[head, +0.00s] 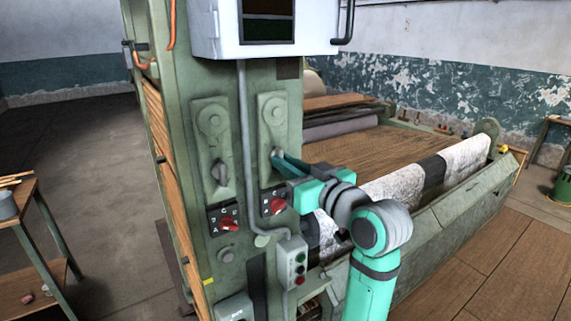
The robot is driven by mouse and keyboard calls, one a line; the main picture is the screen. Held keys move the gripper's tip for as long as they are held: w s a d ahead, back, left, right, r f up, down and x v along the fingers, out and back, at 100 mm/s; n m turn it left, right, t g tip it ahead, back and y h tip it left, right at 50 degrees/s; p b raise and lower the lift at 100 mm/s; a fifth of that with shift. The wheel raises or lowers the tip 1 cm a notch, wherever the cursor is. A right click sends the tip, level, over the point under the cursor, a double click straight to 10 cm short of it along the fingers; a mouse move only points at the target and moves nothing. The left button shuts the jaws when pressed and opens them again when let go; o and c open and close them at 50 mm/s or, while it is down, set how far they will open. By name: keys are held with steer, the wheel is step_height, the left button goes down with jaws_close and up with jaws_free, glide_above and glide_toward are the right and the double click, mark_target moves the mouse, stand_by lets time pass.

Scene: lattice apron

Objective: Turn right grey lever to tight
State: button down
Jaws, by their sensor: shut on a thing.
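The right plate (271,108) is a pale green upright panel on the green machine column, with a round boss near its top. My teal gripper (280,158) reaches in from the right and is shut on the right grey lever (275,153) at the lower part of this plate. The fingers hide most of that lever, so I cannot tell its exact angle or read any tight mark. On the matching left plate, the left grey lever (220,172) stands free and roughly upright.
Red knobs (229,225) (277,207) on dark dials sit just below the levers. A grey conduit (243,150) runs between the plates to a button box (293,262). A white cabinet (265,30) overhangs above. A workbench (18,200) stands at far left; floor between is clear.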

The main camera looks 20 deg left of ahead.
steer(key=shift+d, duration=0.15)
steer(key=c, duration=1.8)
jaws_free()
steer(key=shift+v, duration=5.4)
steer(key=shift+f, duration=0.1)
